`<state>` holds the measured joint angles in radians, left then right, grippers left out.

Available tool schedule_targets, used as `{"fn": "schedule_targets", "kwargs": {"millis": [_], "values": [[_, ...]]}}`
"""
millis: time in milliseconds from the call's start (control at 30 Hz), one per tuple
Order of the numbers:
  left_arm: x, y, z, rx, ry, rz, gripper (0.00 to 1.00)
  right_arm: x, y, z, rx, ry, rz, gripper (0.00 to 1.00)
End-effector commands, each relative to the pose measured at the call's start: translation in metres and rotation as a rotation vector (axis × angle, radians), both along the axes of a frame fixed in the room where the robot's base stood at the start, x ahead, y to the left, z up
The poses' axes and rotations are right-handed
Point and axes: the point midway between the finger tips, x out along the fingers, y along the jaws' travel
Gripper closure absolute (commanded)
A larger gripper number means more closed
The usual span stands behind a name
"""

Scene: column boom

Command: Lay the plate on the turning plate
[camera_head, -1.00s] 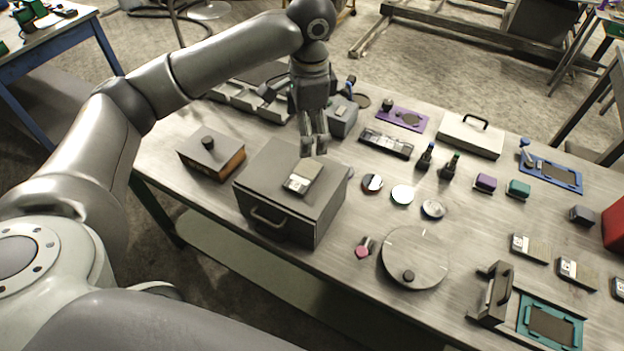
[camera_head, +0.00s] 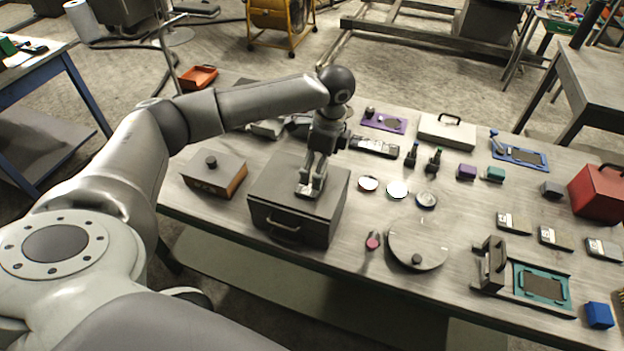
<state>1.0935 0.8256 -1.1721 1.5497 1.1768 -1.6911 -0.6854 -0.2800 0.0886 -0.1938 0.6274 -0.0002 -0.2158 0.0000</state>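A small flat rectangular plate (camera_head: 303,192), part light and part dark, lies on top of a dark grey box with a front handle (camera_head: 290,226). My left gripper (camera_head: 312,184) points down onto this plate, with its fingers at it and covering much of it. Whether the fingers are closed on it I cannot tell. The turning plate (camera_head: 425,239), a round grey disc with a dark knob near its front edge, lies on the table to the right of the box. Its top is bare apart from the knob. My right gripper is not in view.
Left of the box stands a brown-sided case with a knob (camera_head: 214,175). A dark handled bracket (camera_head: 491,265) and teal frame (camera_head: 541,287) stand to the right.

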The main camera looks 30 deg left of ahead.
Motion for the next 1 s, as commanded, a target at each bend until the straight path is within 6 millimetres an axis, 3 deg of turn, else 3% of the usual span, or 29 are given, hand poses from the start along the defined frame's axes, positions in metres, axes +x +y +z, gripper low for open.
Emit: {"fn": "schedule_targets", "kwargs": {"millis": [100, 233, 400, 600, 1000], "values": [[-0.005, 0.010, -0.011, 0.003, 0.005, 0.001, 0.00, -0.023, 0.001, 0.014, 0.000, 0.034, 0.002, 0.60], [-0.007, 0.014, -0.031, 0.001, 0.004, 0.000, 0.00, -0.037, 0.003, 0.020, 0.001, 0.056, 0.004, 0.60], [-0.007, 0.015, -0.044, 0.001, 0.000, 0.000, 0.00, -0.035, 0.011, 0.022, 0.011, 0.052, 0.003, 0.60], [-0.007, 0.015, -0.045, 0.001, 0.000, -0.001, 0.01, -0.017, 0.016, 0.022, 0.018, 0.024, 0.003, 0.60], [-0.007, 0.015, -0.045, 0.001, 0.000, -0.001, 0.53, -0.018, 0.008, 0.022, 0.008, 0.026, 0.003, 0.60]]}}
